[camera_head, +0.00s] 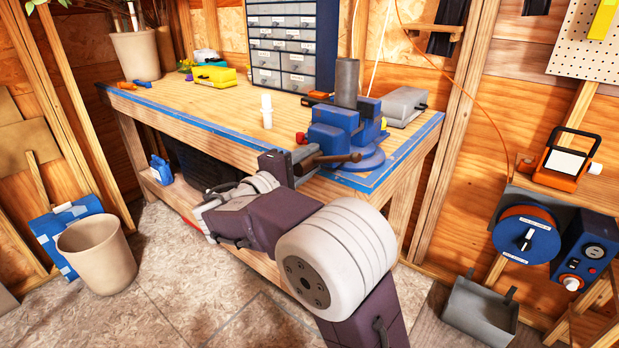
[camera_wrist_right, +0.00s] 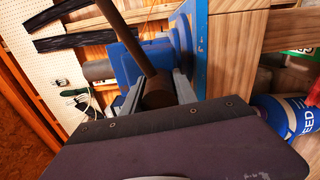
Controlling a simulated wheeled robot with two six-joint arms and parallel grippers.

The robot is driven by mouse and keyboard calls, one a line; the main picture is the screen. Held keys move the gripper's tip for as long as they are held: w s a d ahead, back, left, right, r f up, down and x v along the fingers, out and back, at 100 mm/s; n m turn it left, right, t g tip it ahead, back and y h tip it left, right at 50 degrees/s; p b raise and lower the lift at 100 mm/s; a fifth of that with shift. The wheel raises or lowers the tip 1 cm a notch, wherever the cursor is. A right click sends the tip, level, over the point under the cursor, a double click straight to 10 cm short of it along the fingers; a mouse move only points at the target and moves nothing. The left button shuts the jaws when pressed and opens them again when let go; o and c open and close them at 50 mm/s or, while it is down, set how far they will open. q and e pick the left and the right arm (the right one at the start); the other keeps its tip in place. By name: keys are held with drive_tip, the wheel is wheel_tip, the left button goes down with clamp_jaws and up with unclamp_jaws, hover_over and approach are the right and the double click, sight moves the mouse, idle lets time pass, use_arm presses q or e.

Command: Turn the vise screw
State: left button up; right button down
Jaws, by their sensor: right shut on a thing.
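The blue vise (camera_head: 336,128) is fixed at the bench's near right corner, with a grey cylinder standing upright behind its jaws. Its brown screw handle (camera_head: 338,159) sticks out to the right of my gripper in the head view. My right gripper (camera_head: 304,158) is at the front of the vise, shut on the vise screw. In the right wrist view, the brown round screw head (camera_wrist_right: 158,92) sits between the fingers (camera_wrist_right: 158,95), and the handle bar (camera_wrist_right: 128,38) slants from it to the upper left. The fingers partly hide the screw. My left gripper is not in view.
The wooden bench (camera_head: 215,112) has blue edging. A white bottle (camera_head: 266,111), a yellow case (camera_head: 214,75) and a drawer cabinet (camera_head: 283,45) stand on it. A grey metal box (camera_head: 402,106) lies right of the vise. A beige bin (camera_head: 97,255) stands on the floor at left.

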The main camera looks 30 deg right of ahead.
sight(296, 169)
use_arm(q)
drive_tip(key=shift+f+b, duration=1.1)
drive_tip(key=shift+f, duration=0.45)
use_arm(e)
drive_tip(key=shift+f+m, duration=0.3)
drive_tip(key=shift+m, duration=0.6)
drive_tip(key=c, duration=1)
unclamp_jaws()
drive_tip(key=shift+r, duration=0.1)
drive_tip(key=shift+o, duration=0.2)
drive_tip(key=shift+s+a+r, duration=0.1)
drive_tip(key=p+v, duration=0.1)
drive_tip(key=v, duration=0.7)
drive_tip(key=shift+r, duration=0.1)
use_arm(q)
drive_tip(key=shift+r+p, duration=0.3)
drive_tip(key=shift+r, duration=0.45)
use_arm(e)
drive_tip(key=shift+s+a, duration=0.15)
drive_tip(key=shift+a, duration=0.3)
